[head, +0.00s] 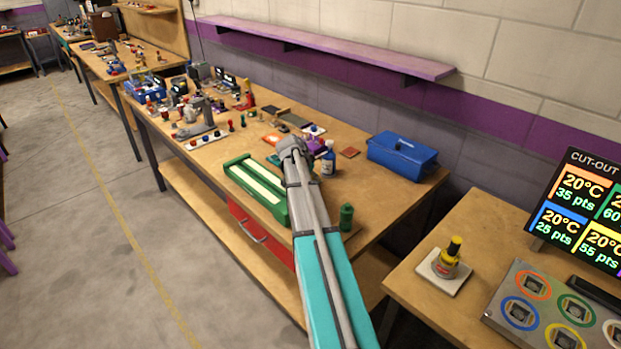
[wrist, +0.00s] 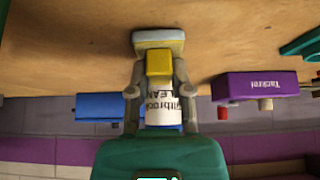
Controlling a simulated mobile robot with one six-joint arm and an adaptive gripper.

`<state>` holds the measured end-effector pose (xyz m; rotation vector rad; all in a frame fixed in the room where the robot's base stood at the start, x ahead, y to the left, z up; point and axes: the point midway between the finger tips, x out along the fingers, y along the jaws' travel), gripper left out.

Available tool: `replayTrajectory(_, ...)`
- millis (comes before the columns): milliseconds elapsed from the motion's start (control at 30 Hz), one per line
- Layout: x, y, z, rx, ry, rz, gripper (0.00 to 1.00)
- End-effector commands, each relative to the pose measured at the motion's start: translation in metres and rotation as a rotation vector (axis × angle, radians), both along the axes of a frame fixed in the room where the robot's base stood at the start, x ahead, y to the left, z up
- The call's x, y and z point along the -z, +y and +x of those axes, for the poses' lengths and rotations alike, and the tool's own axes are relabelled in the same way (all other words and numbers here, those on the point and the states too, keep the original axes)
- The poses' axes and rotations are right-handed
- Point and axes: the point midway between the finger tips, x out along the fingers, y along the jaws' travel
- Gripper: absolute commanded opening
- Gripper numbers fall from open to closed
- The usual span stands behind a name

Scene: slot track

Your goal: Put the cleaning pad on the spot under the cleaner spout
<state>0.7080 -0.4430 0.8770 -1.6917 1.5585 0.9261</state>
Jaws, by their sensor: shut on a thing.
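My gripper (wrist: 158,75) is shut on a yellow block (wrist: 159,62), with one finger on each side of it. A pale, grey-edged pad (wrist: 158,39) lies directly beyond the block and seems joined to it as the cleaning pad; the wrist view is upside down, with the bench at the top. It looks close to the bench, but I cannot tell if it touches. A cleaner bottle (head: 329,160) with a white label stands right of my arm's end; its label also shows behind the block in the wrist view (wrist: 159,108). The spout and the spot are not clearly seen.
A green slotted track (head: 257,185) lies left of my arm. A purple box (wrist: 254,86) shows in the wrist view. A purple shelf (head: 330,45) hangs above.

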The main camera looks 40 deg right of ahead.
Motion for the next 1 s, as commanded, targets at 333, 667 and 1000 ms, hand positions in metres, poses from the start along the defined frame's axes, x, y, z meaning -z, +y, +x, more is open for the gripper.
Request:
replayTrajectory(333, 0.003, 0.0, 0.0, 0.0, 0.0, 0.0, 0.61)
replayTrajectory(667, 0.003, -0.001, -0.001, 0.001, 0.0, 0.0, 0.61)
replayTrajectory(1000, -0.007, 0.002, -0.001, 0.001, 0.0, 0.0, 0.61)
